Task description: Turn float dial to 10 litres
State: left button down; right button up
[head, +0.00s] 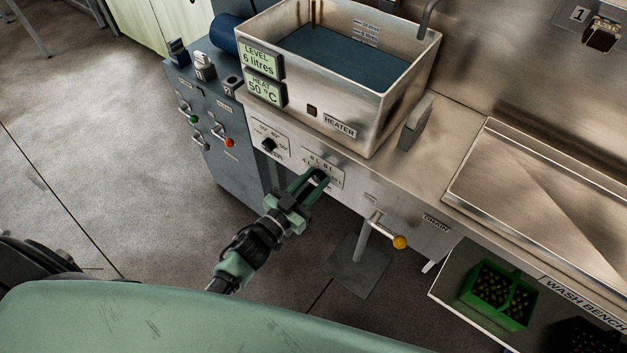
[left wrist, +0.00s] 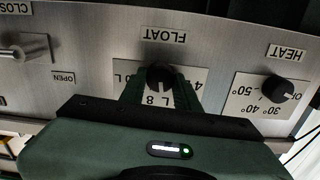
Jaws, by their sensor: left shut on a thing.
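The float dial is a small black knob on the steel front panel below the tank, and it shows in the left wrist view (left wrist: 159,74) under the upside-down FLOAT label (left wrist: 166,36). My left gripper (head: 311,181) is shut on the dial, with its green fingers on either side of the knob; it also shows in the left wrist view (left wrist: 161,90). The fingers cover part of the litre scale (head: 324,167), and I cannot tell where the dial points. The level display (head: 261,59) reads 6 litres. My right gripper is not in view.
The heat dial (head: 268,145) sits left of the float dial in the head view. A drain lever with a yellow knob (head: 400,242) sticks out to the right. The tank (head: 345,117) holds dark water. A green crate (head: 469,293) stands lower right.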

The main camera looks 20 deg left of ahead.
pick_arm(q)
jog(key=m, duration=0.3)
jog(key=shift+f+m, duration=0.1)
jog(key=shift+m, duration=0.2)
jog(key=m+b, duration=0.1)
jog(key=m, duration=0.3)
jog(key=shift+d+m, duration=0.1)
jog(key=shift+m, duration=0.2)
jog(key=m+b, duration=0.1)
jog(key=m, duration=0.3)
jog(key=shift+f+b, duration=0.1)
jog(key=shift+b, duration=0.2)
jog(key=m+b, duration=0.1)
jog(key=m, duration=0.3)
jog(key=shift+s+m, duration=0.1)
jog(key=shift+m, duration=0.3)
jog(key=shift+b, duration=0.3)
jog(key=c, duration=1)
grip_release()
jog(key=shift+c, duration=0.2)
jog(key=b+v, duration=0.1)
jog(key=v, duration=0.6)
jog(key=shift+s, duration=0.35)
